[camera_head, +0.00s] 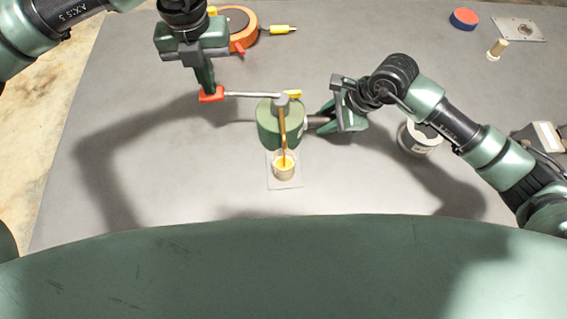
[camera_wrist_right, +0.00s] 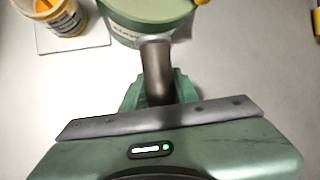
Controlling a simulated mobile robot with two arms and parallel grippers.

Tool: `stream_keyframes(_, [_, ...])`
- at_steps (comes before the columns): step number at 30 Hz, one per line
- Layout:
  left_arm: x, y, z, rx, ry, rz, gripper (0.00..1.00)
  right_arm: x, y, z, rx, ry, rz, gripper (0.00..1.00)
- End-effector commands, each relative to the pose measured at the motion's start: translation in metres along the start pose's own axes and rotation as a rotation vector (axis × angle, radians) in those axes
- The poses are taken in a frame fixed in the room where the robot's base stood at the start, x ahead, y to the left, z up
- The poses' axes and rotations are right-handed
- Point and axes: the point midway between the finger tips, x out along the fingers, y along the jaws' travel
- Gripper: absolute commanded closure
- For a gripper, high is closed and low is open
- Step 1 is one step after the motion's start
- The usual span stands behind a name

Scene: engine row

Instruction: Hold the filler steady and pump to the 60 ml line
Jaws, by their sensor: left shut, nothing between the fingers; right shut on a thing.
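The filler (camera_head: 270,122) is a green can with a pump lever (camera_head: 252,95) on top, ending in a red grip at the left. Its spout reaches down over a small clear cup (camera_head: 284,170) holding yellow liquid. My right gripper (camera_head: 322,121) is shut on the filler's side handle (camera_wrist_right: 157,68). My left gripper (camera_head: 209,90) is shut and empty, with its tip at the red lever grip; I cannot tell if it touches. The right wrist view also shows the cup (camera_wrist_right: 65,18), with its marks too small and cut off to read.
The cup stands on a thin pale plate (camera_head: 290,184). An orange round thing with a yellow-tipped part (camera_head: 238,30) lies behind my left gripper. A grey-white tin (camera_head: 420,140) stands right, under my right arm. A blue-red disc (camera_head: 464,18) lies far right. The left tabletop is clear.

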Motion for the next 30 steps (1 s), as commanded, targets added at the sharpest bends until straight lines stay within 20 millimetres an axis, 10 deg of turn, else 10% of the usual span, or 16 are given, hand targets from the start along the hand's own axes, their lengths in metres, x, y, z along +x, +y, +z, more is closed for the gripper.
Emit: stream_keyframes(30, [0.030,-0.004,-0.001,0.005,0.001,-0.008,1.00,0.000,-0.001,0.003,-0.003,-0.006,-0.003,1.00])
